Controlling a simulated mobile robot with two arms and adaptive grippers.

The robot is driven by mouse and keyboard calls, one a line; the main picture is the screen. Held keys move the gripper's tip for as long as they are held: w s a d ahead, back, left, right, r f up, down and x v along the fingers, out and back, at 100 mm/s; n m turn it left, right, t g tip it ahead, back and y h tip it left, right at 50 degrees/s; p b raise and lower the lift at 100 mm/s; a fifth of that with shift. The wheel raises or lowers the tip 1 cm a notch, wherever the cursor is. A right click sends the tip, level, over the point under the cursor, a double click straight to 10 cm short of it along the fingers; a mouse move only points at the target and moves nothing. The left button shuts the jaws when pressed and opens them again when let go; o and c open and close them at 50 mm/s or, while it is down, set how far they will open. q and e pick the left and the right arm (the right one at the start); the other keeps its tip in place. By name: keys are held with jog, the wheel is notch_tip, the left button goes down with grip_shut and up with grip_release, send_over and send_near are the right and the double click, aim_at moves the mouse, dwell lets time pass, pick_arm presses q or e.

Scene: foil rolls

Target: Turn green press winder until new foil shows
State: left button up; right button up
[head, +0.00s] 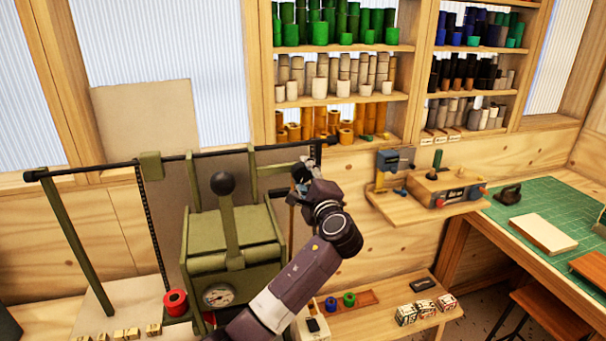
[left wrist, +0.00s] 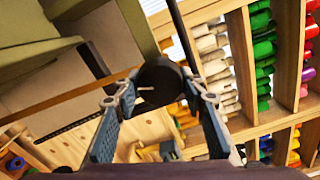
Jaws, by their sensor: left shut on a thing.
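The green press (head: 235,240) stands at left centre in the head view, with a black ball-topped lever (head: 224,185) and a dial (head: 217,295) on its front. A long black bar (head: 90,168) runs across above it. My left gripper (head: 303,172) is at the right end of this bar, beside the press. In the left wrist view its two fingers (left wrist: 158,100) are closed around a dark round winder knob (left wrist: 160,75). The gripper hides most of the knob in the head view. I cannot make out any fresh foil. My right gripper is out of view.
A red roll (head: 175,302) sits at the press's lower left. Shelves (head: 345,98) of coloured rolls stand behind. A small wall shelf (head: 400,208) holds devices, and a green cutting mat (head: 545,215) lies on the right bench. Small boxes (head: 405,314) are on the low bench.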

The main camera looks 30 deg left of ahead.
pick_arm(q)
jog(key=shift+d+f, duration=0.1)
jog(key=shift+f, duration=0.15)
jog(key=o, duration=1.1)
jog(key=shift+d+r, duration=0.1)
jog(key=shift+r, duration=0.05)
jog(key=v, duration=1.2)
jog(key=shift+o, duration=0.2)
